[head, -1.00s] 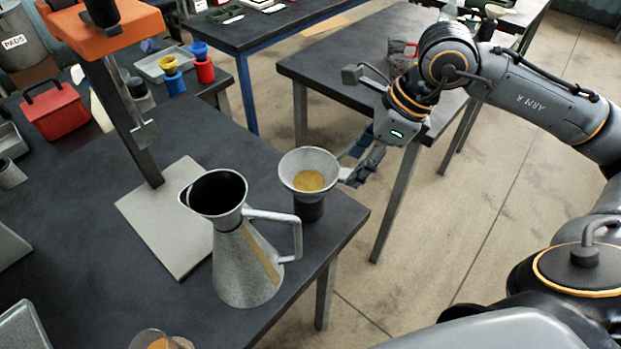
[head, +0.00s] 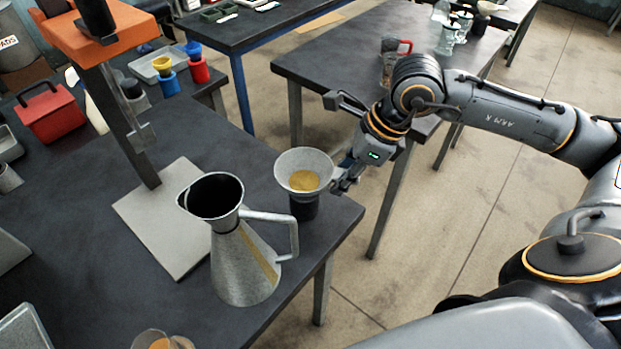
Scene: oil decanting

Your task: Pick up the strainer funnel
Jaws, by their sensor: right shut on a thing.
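The strainer funnel (head: 304,163) is a grey metal cone with a brassy mesh inside. It sits upright on a dark cylindrical holder (head: 304,208) near the right edge of the dark table. My right gripper (head: 341,180) reaches in from the right and is shut on the funnel at its right side. The fingertips are partly hidden behind the funnel's rim. My left gripper is not in view.
A tall metal jug (head: 244,268) with a handle stands just left and in front of the funnel. A pale board (head: 165,222) lies under an orange-topped stand (head: 105,35). A red toolbox (head: 50,113) is at far left. A glass vessel (head: 160,341) is at the bottom edge.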

